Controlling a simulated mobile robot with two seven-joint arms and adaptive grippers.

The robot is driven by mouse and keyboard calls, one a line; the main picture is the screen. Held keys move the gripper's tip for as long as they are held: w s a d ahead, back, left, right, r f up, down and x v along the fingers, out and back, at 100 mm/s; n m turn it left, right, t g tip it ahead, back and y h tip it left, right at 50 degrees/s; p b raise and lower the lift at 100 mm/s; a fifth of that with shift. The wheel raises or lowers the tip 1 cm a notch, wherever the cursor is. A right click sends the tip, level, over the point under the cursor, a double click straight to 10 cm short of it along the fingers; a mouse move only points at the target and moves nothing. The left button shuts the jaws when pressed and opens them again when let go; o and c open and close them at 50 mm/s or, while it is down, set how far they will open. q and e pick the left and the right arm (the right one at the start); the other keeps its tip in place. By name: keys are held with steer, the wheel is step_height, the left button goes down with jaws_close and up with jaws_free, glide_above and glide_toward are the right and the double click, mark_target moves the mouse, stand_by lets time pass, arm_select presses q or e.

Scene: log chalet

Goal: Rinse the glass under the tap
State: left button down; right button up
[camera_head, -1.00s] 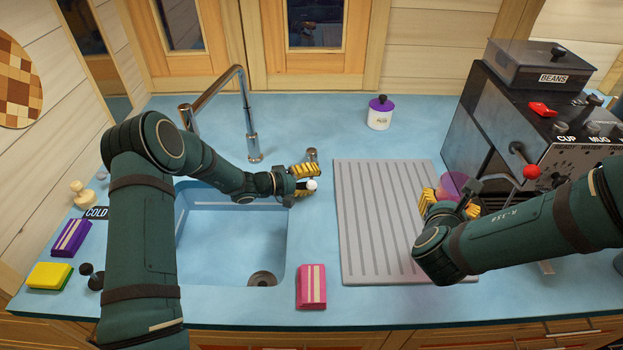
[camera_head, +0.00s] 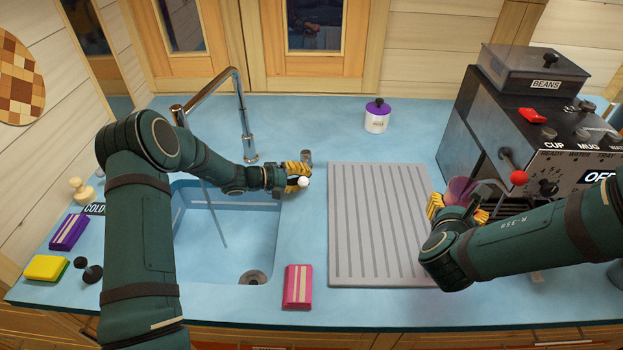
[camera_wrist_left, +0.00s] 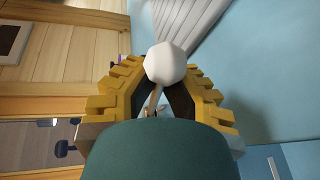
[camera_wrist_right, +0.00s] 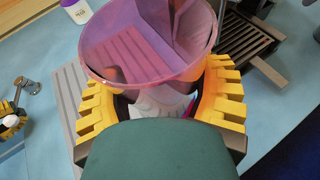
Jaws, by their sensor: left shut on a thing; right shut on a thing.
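The glass (camera_head: 460,190) is pink-purple and see-through. My right gripper (camera_head: 458,212) is shut on it beside the right edge of the ribbed drainboard. In the right wrist view the glass (camera_wrist_right: 150,40) shows its wide open rim and looks empty. My left gripper (camera_head: 298,176) is shut on a lever with a white ball end (camera_head: 304,182), right of the sink. The ball (camera_wrist_left: 166,63) sits between the yellow fingers in the left wrist view. The chrome tap (camera_head: 240,100) arches over the sink, its spout tip behind my left arm. A thin pale streak (camera_head: 217,222) shows in the basin; whether it is water is unclear.
The sink basin (camera_head: 190,255) is partly behind my left arm. A coffee machine (camera_head: 545,130) stands close to my right gripper. A pink sponge (camera_head: 298,287) lies in front, and a purple-lidded jar (camera_head: 377,115) stands behind. The grey drainboard (camera_head: 380,225) is clear.

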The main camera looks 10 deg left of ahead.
arm_select(q)
steer(key=shift+r, duration=0.2)
steer(key=c, duration=1)
jaws_free()
steer(key=shift+c, duration=0.2)
steer(key=v, duration=1.2)
steer(key=shift+f, duration=0.1)
